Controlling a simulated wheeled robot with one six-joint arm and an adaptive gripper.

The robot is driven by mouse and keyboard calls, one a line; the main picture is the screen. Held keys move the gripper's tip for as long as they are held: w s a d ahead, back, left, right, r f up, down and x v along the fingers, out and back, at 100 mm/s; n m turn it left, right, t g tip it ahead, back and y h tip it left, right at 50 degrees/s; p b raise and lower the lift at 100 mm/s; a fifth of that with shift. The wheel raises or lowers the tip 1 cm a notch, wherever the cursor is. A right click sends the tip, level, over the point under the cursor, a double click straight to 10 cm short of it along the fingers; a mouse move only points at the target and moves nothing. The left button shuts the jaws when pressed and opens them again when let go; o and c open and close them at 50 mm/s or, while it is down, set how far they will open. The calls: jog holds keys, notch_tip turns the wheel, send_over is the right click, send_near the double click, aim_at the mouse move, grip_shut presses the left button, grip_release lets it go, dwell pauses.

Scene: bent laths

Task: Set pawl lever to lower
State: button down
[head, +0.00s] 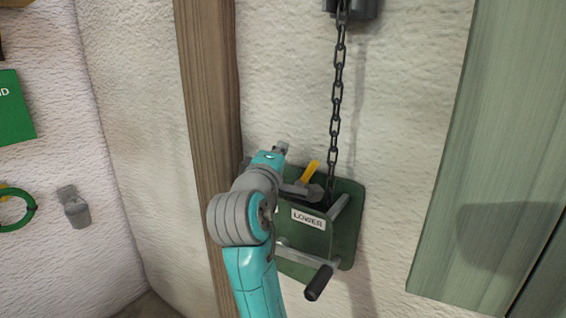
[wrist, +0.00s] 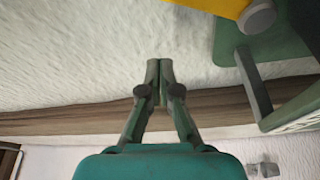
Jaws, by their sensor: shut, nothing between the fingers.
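The yellow pawl lever (head: 311,172) tilts up and to the right from its grey pivot on the green winch plate (head: 348,240). It stands above a white LOWER label (head: 308,218). In the wrist view the yellow lever (wrist: 225,6) is cut off at the top right, beside a grey round end. My gripper (head: 281,147) is up and left of the lever in the head view, mostly hidden by my wrist. In the wrist view my gripper (wrist: 159,66) has its fingers together, empty, with a gap between them and the lever.
A dark chain (head: 337,100) runs down to the winch. A crank with a black handle (head: 319,283) sticks out at the lower right. A wooden post (head: 207,100) stands left of the winch and a green panel (head: 490,150) right of it. Plain wall shows above the plate.

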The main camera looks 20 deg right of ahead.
jog(key=f+v, duration=0.1)
jog(key=v, duration=0.9)
jog(key=shift+w+a, duration=0.1)
